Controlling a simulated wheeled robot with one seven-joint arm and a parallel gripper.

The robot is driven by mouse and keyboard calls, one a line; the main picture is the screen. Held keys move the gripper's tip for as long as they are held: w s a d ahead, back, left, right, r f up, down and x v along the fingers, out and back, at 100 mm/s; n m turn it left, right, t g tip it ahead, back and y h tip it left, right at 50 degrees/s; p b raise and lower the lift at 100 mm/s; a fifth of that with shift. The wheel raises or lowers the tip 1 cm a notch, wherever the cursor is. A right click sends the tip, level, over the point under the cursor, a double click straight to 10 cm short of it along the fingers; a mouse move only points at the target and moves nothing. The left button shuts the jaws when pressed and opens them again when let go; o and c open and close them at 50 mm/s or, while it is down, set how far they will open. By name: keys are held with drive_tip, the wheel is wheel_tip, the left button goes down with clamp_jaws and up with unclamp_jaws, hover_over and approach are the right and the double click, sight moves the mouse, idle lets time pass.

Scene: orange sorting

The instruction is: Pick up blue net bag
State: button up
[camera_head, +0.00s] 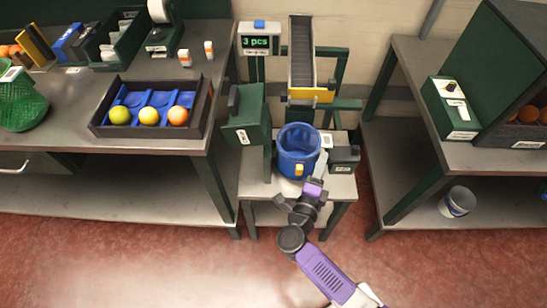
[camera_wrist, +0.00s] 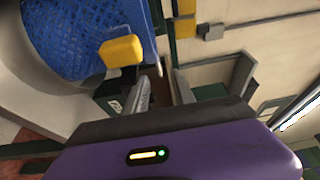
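The blue net bag (camera_head: 297,158) hangs round and open-topped at the small stand in the middle of the head view, with a yellow tab (camera_head: 299,170) on its front. In the wrist view the blue mesh (camera_wrist: 75,35) fills the upper left, and the yellow tab (camera_wrist: 120,51) sticks out towards my fingers. My gripper (camera_head: 319,166) is just right of the bag's front. Whether the left finger touches the tab is unclear.
A chute (camera_head: 302,60) comes down behind the bag, beside a display (camera_head: 257,43) reading "3 pcs". Dark boxes flank the bag closely. The left table (camera_head: 60,135) holds a tray (camera_head: 150,133) of fruit and a green net (camera_head: 22,105). A bench (camera_head: 400,60) stands right.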

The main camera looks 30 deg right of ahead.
sight(326, 144)
drive_tip(key=p+x, duration=0.1)
drive_tip(key=x, duration=0.6)
drive_tip(key=shift+w+d, duration=0.2)
drive_tip(key=shift+w, duration=0.2)
drive_tip(key=shift+c, duration=0.2)
clamp_jaws()
drive_tip(key=shift+f, duration=0.1)
idle(0.9)
